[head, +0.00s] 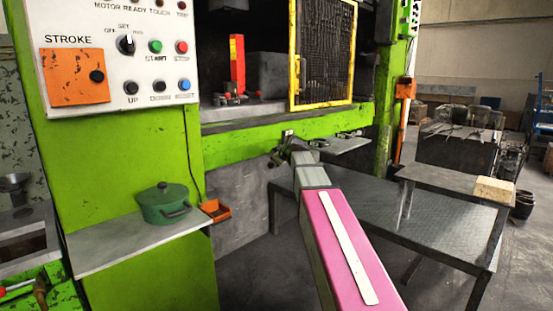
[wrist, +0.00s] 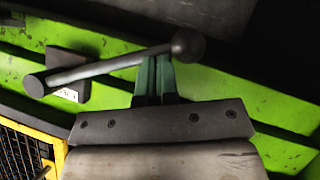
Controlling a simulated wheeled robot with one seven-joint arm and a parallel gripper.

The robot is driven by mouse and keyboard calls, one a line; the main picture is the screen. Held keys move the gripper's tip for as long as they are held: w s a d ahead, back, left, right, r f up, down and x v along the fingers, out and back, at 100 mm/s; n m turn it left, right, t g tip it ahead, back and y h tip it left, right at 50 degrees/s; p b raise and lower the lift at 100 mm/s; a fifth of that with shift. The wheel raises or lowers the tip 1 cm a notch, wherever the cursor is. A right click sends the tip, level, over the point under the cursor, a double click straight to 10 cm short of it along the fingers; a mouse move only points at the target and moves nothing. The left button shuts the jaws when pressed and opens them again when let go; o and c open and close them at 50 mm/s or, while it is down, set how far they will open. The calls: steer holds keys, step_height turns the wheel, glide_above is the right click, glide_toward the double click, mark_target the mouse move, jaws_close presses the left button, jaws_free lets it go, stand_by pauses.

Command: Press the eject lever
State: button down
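The eject lever (wrist: 110,67) is a grey metal rod with a dark round knob (wrist: 187,45), mounted on a dark block on the green press beam. A small white label sits beside its pivot. In the wrist view my gripper (wrist: 157,62) has its two greenish fingers side by side with almost no gap, and nothing shows between them. The fingertips meet the rod's outline near the knob; whether they touch it I cannot tell. In the head view my gripper (head: 283,152) is small at the beam's front, and the lever there is hard to make out.
The yellow-framed mesh guard (head: 322,55) stands above the beam. A metal table (head: 430,225) lies right of my arm, with a tan block (head: 494,189) on a raised shelf. A green pot (head: 163,203) stands on the left shelf (head: 110,250), below the control panel (head: 120,60).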

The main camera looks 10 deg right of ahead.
steer(key=shift+w, duration=0.1)
stand_by(0.3)
steer(key=a+r+v, duration=0.1)
steer(key=a+v, duration=0.1)
steer(key=v, duration=1.1)
steer(key=shift+a+r, duration=0.2)
steer(key=shift+r, duration=0.15)
steer(key=s+f+m+g+h, duration=0.1)
steer(key=s+f+m+g, duration=0.2)
steer(key=f, duration=1.2)
steer(key=s+f+m+g+h, duration=0.1)
steer(key=s+f+m+g, duration=0.1)
steer(key=s+f, duration=0.5)
steer(key=s+f+m+g+h, duration=0.1)
steer(key=s+f+m+g, duration=0.1)
steer(key=s+f, duration=0.5)
steer(key=s+f+m+g+h, duration=0.1)
steer(key=s+f+m+g, duration=0.2)
steer(key=s+f, duration=0.4)
step_height(320, 180, down, 9)
steer(key=shift+s+d+f+g, duration=0.2)
steer(key=shift+d+g, duration=0.1)
steer(key=shift+g, duration=0.3)
